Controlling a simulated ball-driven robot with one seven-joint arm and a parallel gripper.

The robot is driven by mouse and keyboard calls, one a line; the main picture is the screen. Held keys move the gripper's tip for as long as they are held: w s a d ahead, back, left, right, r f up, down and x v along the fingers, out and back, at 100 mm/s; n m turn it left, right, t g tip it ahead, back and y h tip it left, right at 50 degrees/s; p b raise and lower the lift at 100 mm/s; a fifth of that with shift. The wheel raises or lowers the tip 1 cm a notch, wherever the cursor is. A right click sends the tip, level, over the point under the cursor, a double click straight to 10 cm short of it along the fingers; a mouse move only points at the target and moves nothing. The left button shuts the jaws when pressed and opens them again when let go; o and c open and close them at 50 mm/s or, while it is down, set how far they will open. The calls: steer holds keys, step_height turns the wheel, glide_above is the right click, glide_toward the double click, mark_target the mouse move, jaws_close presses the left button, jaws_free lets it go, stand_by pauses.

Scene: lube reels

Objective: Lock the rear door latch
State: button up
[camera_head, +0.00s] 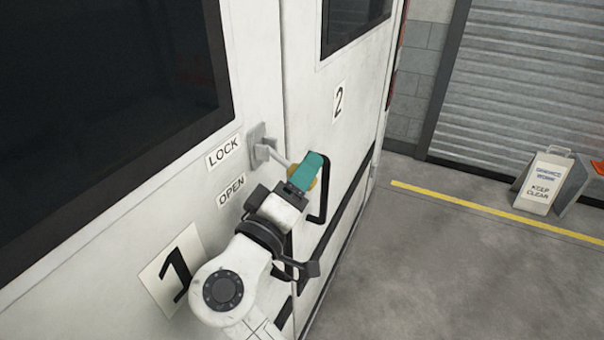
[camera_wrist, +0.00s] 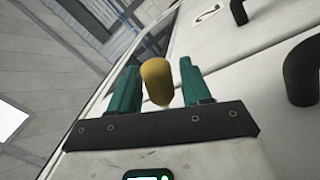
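The grey door latch (camera_head: 262,148) is mounted on the white door, near the seam with the panel marked 2. Its lever (camera_head: 280,160) reaches right and slightly down to a yellow knob (camera_wrist: 157,82). In the head view only a little yellow shows beside the teal fingers. My gripper (camera_head: 306,170) is at the lever's end. In the wrist view its two teal fingers stand apart, with the knob between them and a gap to the right finger; I cannot tell whether the left finger touches it. The LOCK label (camera_head: 223,151) is above the OPEN label (camera_head: 231,190).
A black handle (camera_head: 325,195) stands out from the panel just right of my gripper. Dark windows (camera_head: 110,100) fill the upper left. A folding floor sign (camera_head: 545,182) stands at the right by a yellow floor line (camera_head: 480,207). The concrete floor between is clear.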

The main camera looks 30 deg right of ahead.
jaws_close()
